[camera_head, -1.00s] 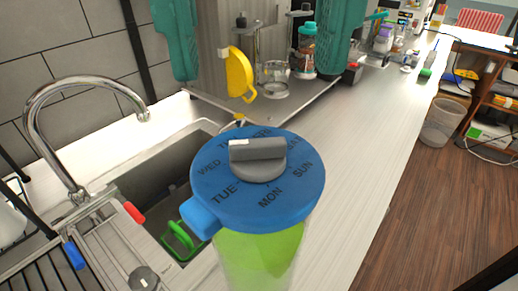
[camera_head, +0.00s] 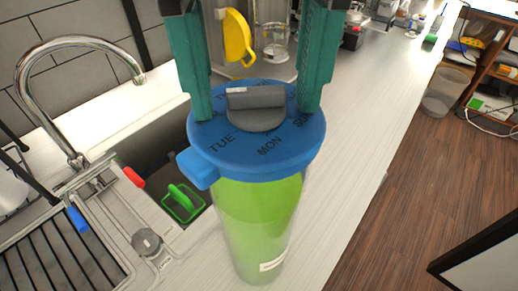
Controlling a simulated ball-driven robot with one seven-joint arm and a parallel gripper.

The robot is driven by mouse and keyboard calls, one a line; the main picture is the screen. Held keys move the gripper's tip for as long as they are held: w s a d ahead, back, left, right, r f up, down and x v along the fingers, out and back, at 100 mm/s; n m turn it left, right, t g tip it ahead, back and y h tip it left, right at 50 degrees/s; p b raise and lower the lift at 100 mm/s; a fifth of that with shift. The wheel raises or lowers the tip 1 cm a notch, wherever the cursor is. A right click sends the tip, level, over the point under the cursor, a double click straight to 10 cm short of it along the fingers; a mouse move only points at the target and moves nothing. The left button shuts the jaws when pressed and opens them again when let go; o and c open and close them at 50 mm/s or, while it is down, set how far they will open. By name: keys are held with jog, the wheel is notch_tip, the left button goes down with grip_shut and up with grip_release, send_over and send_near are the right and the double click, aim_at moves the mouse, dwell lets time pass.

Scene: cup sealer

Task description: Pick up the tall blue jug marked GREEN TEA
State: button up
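The tall jug (camera_head: 257,215) stands upright on the counter in the lower middle of the view. Its body is clear with green contents, and its round blue lid (camera_head: 222,152) carries weekday names and a grey knob (camera_head: 256,106). A small white label is near its base; its words are too small to read. My gripper (camera_head: 257,100) comes down from the top with its two teal fingers apart. The fingertips are at the lid, one on each side of the grey knob, with visible gaps to it. The gripper is open and holds nothing.
A sink (camera_head: 150,160) with a chrome faucet (camera_head: 75,60) lies left of the jug, with a green-handled item (camera_head: 182,203) in it. A yellow-handled part (camera_head: 236,38) and a glass (camera_head: 274,42) stand behind. The counter right of the jug is clear.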

grip_shut()
dwell(0.4)
jog(key=shift+r, duration=0.1)
